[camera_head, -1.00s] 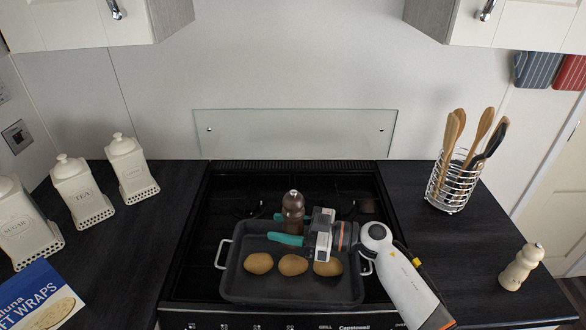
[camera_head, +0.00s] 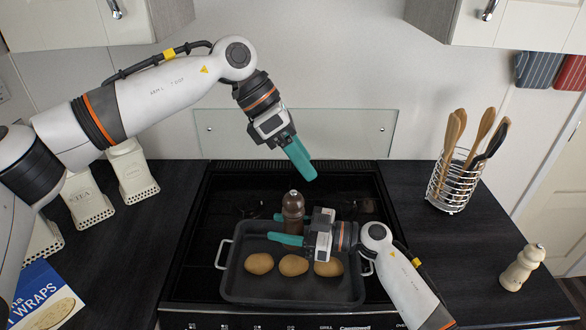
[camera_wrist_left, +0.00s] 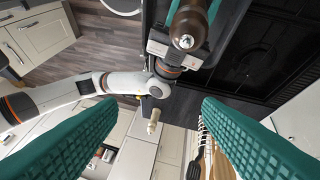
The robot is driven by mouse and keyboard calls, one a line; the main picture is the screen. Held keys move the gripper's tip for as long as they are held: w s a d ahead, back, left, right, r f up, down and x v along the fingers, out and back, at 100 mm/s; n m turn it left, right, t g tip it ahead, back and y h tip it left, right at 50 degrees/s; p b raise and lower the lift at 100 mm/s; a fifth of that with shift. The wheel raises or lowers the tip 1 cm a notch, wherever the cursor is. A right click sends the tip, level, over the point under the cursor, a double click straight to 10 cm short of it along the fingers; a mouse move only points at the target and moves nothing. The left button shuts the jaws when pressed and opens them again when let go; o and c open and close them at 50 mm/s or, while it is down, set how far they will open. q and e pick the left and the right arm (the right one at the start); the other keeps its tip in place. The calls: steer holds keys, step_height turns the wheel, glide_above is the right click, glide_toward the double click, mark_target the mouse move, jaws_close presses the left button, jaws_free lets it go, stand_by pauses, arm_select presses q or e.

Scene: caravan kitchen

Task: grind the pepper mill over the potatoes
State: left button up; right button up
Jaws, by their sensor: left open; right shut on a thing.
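A dark brown pepper mill (camera_head: 293,204) with a metal knob stands upright above the back of the roasting tray (camera_head: 235,284). My right gripper (camera_head: 287,229) is shut around the mill's lower body, coming in from the right. Three potatoes, left (camera_head: 259,263), middle (camera_head: 293,265) and right (camera_head: 328,267), lie in the tray in front of the mill. My left gripper (camera_head: 306,170) is raised above and behind the mill, apart from it. In the left wrist view its fingers (camera_wrist_left: 157,115) are spread and empty, with the mill's knob (camera_wrist_left: 187,41) beyond them.
The tray is on the black hob (camera_head: 200,260). A glass panel (camera_head: 360,132) stands behind. A utensil rack (camera_head: 452,186) and a pale mill (camera_head: 522,268) are on the right counter. Canisters (camera_head: 133,172) and a wraps packet (camera_head: 45,300) are on the left.

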mark_target(294, 191)
arm_select(q)
steer(key=f+y, duration=0.1)
steer(key=y, duration=0.1)
steer(key=f+m+t+y, duration=0.1)
steer(key=y, duration=0.1)
steer(key=a+f+y, duration=0.1)
steer(key=y, duration=0.1)
steer(key=shift+w+a+f+m+t+y, duration=0.1)
steer(key=shift+w+f+m+t+y, duration=0.1)
steer(key=shift+m+t+y, duration=0.2)
steer(key=shift+a+f, duration=0.15)
steer(key=shift+f, duration=0.1)
steer(key=shift+d+f, duration=0.2)
steer(key=shift+f, duration=3.55)
steer(key=shift+c, duration=0.6)
